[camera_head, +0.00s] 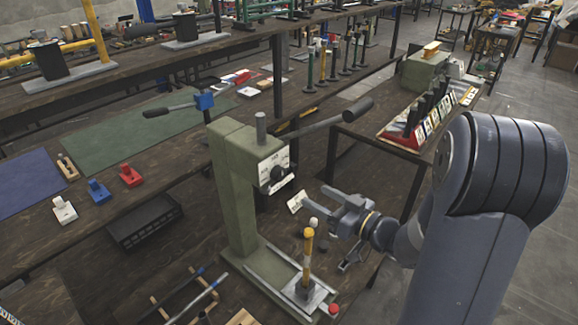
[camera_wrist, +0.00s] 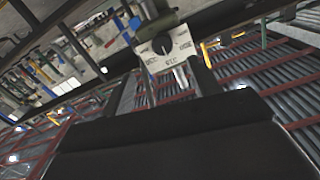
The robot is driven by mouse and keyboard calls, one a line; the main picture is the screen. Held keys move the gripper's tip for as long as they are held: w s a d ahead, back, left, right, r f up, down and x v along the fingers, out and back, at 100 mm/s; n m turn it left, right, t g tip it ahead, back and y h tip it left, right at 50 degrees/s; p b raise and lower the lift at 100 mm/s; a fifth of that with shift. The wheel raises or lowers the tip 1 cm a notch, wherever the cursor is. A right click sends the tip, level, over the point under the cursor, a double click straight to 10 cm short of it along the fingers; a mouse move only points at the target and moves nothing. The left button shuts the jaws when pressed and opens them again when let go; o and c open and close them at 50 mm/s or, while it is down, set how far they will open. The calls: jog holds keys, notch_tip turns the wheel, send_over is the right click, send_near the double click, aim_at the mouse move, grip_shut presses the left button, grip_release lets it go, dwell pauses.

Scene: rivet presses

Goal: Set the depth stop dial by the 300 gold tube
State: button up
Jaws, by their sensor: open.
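The green rivet press (camera_head: 232,190) stands on the dark bench with its long lever up to the right. The black depth stop dial (camera_head: 277,173) sits on a white labelled plate on its head. In the wrist view the dial (camera_wrist: 161,46) is ahead of the fingers, its plate's labels too small to read surely.
A red button (camera_head: 334,309) is at the base's front. A sloped rack (camera_head: 425,125) with black handles stands on the right. White, blue and red blocks (camera_head: 130,175) lie left of the press.

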aim_at(282, 177)
jog(key=p+x, duration=0.1)
jog(key=x, duration=1)
jog(key=shift+s+r+p, duration=0.1)
jog(key=shift+r+p, duration=0.05)
jog(key=shift+p, duration=0.2)
jog(key=shift+c, duration=0.6)
jog(key=c, duration=0.9)
